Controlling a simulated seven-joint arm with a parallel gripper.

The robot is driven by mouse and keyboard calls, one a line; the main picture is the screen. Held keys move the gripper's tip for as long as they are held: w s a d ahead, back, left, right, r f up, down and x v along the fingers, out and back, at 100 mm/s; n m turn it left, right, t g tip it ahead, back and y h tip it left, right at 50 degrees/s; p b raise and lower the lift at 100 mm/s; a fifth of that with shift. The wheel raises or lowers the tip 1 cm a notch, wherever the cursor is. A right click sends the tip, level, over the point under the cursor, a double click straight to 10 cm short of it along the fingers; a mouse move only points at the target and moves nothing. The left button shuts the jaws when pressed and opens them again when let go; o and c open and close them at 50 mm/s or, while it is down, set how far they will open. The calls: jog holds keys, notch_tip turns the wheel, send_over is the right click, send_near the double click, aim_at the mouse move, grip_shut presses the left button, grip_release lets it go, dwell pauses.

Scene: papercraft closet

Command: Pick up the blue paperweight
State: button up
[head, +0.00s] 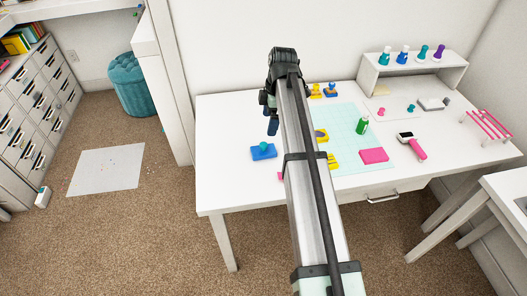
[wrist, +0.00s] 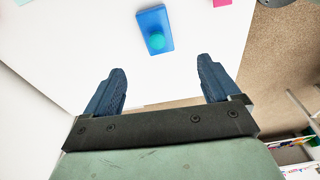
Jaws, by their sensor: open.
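The blue paperweight (head: 264,152) is a flat blue block with a round teal knob on top. It rests on the white table (head: 225,180) near the left front edge. In the wrist view the paperweight (wrist: 153,22) lies ahead of and between the fingertips, apart from them. My gripper (wrist: 163,78) is open and empty, with its two dark blue fingers spread. In the head view my gripper (head: 271,125) is above the table, just behind the paperweight; my arm hides part of the table to its right.
A pink-handled tool (head: 412,145) and a small shelf (head: 450,75) with several stamps stand to the right. The table left of the paperweight is clear.

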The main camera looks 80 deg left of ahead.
aim_at(265, 144)
jog(key=shift+n, duration=0.4)
jog(key=f, duration=0.5)
jog(key=s+f, duration=0.1)
jog(key=f, duration=0.2)
jog(key=shift+s+f, duration=0.1)
jog(key=shift+f, duration=0.1)
jog(key=shift+s+a+f, duration=0.1)
jog(key=shift+s+f, duration=0.05)
jog(key=shift+f, duration=1.2)
jog(key=shift+s+a+f, duration=0.1)
jog(key=shift+s+f, duration=0.05)
jog(key=shift+f, duration=1.2)
jog(key=c, duration=1.4)
